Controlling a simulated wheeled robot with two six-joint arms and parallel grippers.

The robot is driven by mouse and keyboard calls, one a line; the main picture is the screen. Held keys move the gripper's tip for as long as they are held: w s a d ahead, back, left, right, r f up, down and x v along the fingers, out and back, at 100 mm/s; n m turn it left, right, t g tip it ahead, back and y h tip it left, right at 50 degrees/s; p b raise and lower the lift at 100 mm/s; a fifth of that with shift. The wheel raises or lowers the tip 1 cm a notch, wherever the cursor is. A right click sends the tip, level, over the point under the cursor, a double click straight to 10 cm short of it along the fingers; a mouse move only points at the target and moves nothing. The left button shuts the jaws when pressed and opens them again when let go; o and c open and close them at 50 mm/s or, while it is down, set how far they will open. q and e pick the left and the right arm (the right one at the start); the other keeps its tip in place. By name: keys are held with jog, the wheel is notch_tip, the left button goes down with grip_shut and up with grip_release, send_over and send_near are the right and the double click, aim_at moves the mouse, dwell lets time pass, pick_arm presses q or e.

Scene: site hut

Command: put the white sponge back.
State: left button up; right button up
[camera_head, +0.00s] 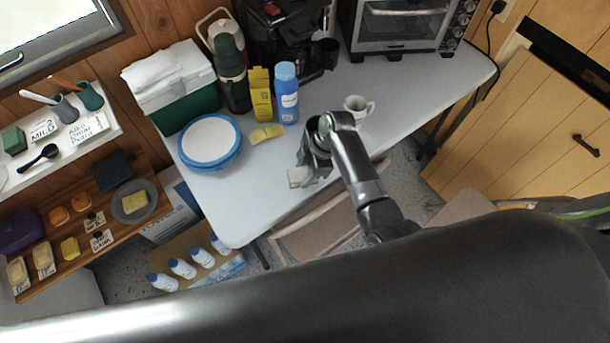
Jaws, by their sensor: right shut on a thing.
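My right gripper (305,167) is over the front part of the white table, shut on a small pale block at its fingertips. The block appears to be the white sponge (297,177); it is small and partly hidden by the fingers. I cannot tell whether it touches the tabletop. My left gripper is not in view.
On the table (380,130) stand a blue-rimmed plate stack (210,141), a yellow piece (266,133), a blue bottle (286,95), a green flask (231,75), a cooler (185,105) and a white mug (357,106). Left, a wooden shelf (92,190) holds several small items. Tabletop right of the mug is clear.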

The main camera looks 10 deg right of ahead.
notch_tip(320, 180, down, 3)
jog(key=shift+f, duration=0.1)
dwell(0.3)
jog(key=shift+f, duration=0.2)
jog(key=o, duration=0.9)
jog(key=shift+r, duration=0.1)
